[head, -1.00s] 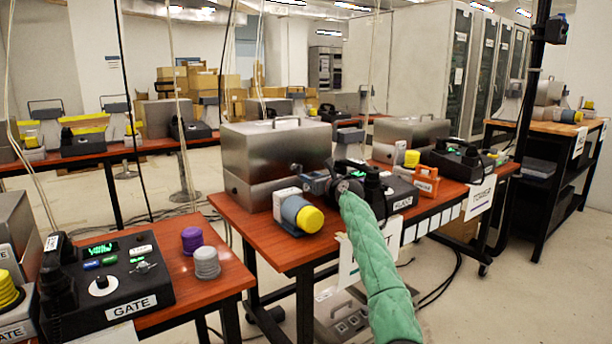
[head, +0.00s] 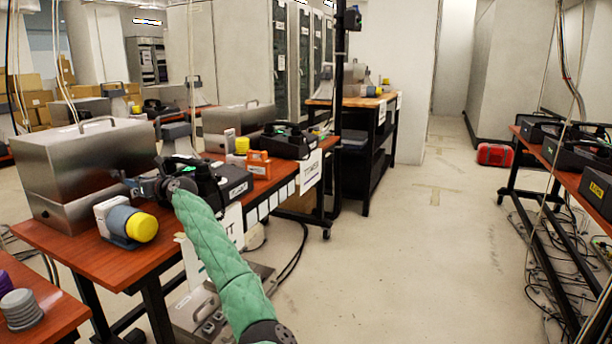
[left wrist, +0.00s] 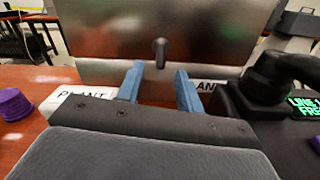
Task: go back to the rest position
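My left gripper (head: 128,182) is over the near red-brown table, at the end of my green-sleeved arm. It is between a metal box (head: 88,165) and a black desk phone (head: 208,182). In the left wrist view its two blue fingers (left wrist: 160,88) stand apart with nothing between them. They point at the metal box (left wrist: 215,35), which has a dark latch. The black phone (left wrist: 265,95) with a lit green display is to their right. My right gripper is not in view.
A grey-blue device with a yellow cap (head: 142,227) stands at the table's front edge. An orange case (head: 258,164) and another black phone (head: 290,140) are farther along. The open floor (head: 410,260) is clear to the right, with a table of phones (head: 570,160) beyond.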

